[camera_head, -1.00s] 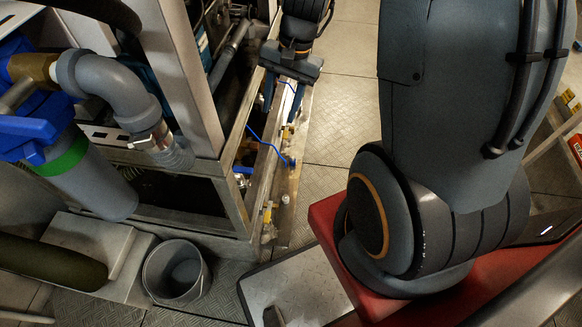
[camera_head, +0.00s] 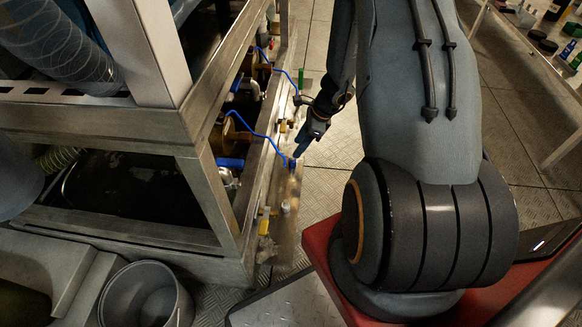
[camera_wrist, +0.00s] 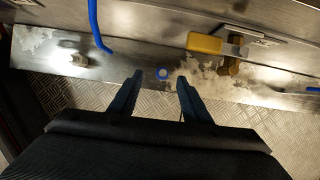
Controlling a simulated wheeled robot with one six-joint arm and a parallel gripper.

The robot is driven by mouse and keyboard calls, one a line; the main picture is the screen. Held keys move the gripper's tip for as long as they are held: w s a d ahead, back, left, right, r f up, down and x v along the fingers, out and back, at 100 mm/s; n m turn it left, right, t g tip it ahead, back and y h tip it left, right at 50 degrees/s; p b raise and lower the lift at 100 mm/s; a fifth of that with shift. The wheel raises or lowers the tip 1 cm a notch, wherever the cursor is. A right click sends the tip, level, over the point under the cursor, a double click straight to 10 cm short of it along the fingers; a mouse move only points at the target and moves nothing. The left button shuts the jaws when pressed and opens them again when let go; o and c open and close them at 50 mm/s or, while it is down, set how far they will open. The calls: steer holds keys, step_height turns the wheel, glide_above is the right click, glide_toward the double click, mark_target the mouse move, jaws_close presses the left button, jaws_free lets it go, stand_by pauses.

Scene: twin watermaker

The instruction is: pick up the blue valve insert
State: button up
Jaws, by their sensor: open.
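In the head view, a small blue piece (camera_head: 293,164) on the ledge, near the lower end of a blue tube, appears to be this insert. My gripper (camera_head: 301,148) is close beside it in the head view. In the wrist view my gripper (camera_wrist: 159,77) is open, with one dark blue finger on each side and nothing held.
A yellow-handled brass valve (camera_wrist: 206,43) lies right of the insert in the wrist view. A blue tube (camera_wrist: 97,28) hangs at left, near a pale round fitting (camera_wrist: 79,60). A metal frame (camera_head: 215,190) borders the ledge. A grey bucket (camera_head: 145,297) stands at front left.

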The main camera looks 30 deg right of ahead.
mark_target(293, 161)
steer(key=shift+d+b+x, duration=0.25)
steer(key=shift+b+x, duration=0.85)
steer(key=shift+x, duration=1.05)
steer(key=shift+d+b+x, duration=0.2)
steer(key=shift+b+x, duration=0.85)
steer(key=shift+x, duration=1.1)
jaws_close()
